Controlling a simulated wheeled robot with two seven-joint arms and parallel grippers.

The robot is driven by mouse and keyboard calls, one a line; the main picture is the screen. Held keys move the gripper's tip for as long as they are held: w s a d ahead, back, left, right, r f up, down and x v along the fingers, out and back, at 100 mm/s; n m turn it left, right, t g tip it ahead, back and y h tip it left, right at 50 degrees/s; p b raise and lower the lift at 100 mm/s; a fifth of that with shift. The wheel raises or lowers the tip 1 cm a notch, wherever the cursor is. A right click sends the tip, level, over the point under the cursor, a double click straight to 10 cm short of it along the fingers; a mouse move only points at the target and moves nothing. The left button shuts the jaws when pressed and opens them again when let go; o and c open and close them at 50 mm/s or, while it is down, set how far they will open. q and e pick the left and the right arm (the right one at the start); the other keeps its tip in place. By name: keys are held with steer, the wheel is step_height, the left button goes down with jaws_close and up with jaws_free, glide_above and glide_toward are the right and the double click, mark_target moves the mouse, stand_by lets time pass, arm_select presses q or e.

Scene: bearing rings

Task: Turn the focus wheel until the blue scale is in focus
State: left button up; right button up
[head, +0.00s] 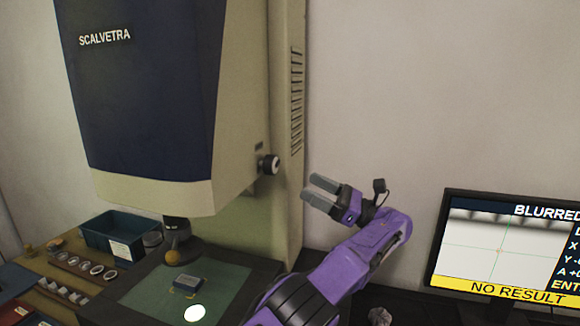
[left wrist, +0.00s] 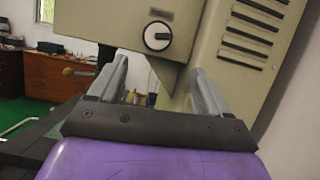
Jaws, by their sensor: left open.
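The focus wheel (head: 269,164) is a black knob with a pale face on the right side of the SCALVETRA machine (head: 150,100). It also shows in the left wrist view (left wrist: 157,36), above and between my fingers. My left gripper (head: 318,188) is open and empty, to the right of the wheel and a little below it, not touching it. The left wrist view shows both grey fingers (left wrist: 160,80) spread apart. The monitor (head: 505,250) at the right reads BLURRED and NO RESULT, with a blurry scale at the top of its picture. My right gripper is not in view.
A blue-grey block (head: 188,284) lies on the green stage (head: 150,293) under the lens (head: 177,238). A blue bin (head: 110,232) and a tray of several rings (head: 85,265) stand at the left. The vented column (head: 290,110) rises behind the wheel.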

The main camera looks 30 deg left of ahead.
mark_target(276, 168)
arm_select(q)
steer(key=a+r+p, duration=0.1)
steer(key=s+a+r+p, duration=0.1)
steer(key=s+a+r, duration=0.1)
steer(key=a, duration=0.1)
steer(key=shift+p, duration=0.4)
steer(key=p+x, duration=0.1)
steer(key=x, duration=0.1)
steer(key=p+x, duration=0.1)
steer(key=x, duration=0.1)
steer(key=shift+w+a+f, duration=0.1)
steer(key=shift+a, duration=0.8)
steer(key=shift+s, duration=0.25)
steer(key=c, duration=1)
